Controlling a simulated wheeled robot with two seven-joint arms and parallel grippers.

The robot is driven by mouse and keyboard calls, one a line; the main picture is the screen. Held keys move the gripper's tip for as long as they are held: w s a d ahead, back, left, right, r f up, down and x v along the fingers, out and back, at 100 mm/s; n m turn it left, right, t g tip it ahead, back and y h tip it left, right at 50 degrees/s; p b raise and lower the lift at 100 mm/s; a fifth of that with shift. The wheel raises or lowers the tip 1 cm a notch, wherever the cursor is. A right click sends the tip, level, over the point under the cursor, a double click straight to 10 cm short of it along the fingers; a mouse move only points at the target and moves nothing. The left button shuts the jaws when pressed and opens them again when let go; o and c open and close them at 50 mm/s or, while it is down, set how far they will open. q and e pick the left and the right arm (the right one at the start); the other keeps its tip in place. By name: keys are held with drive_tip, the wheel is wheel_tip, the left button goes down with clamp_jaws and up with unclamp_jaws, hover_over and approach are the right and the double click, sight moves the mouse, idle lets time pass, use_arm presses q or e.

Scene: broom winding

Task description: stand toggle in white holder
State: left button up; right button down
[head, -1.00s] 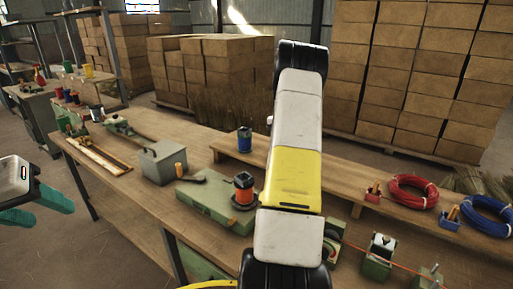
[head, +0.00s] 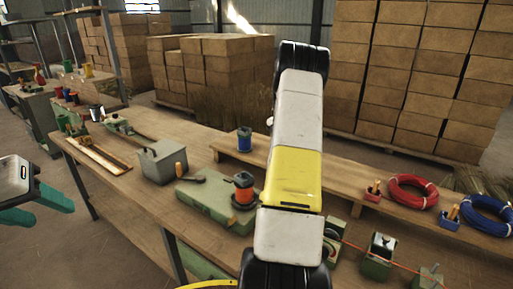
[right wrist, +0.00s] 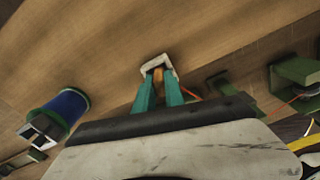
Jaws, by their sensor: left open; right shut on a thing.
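My right gripper (right wrist: 159,95) shows in the right wrist view with its teal fingers closed around the orange-brown toggle (right wrist: 158,76). The white holder (right wrist: 149,67) is a small angular frame on the wooden bench, right at the fingertips. The toggle's far end is at or inside the holder; I cannot tell whether it rests on the bottom. In the head view my right arm hides the toggle, the holder and the right gripper. My left gripper (head: 42,204) is open and empty at the left edge, off the bench.
A blue spool (right wrist: 66,108) stands left of the right gripper. Green fixtures (right wrist: 293,80) with a red wire are to its right. The bench also holds a grey box (head: 163,163), a green case (head: 210,200), a red coil (head: 413,193) and a blue coil (head: 487,216).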

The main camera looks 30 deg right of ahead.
drive_tip(key=shift+f, duration=0.2)
drive_tip(key=c, duration=1.7)
unclamp_jaws()
drive_tip(key=shift+r, duration=5.5)
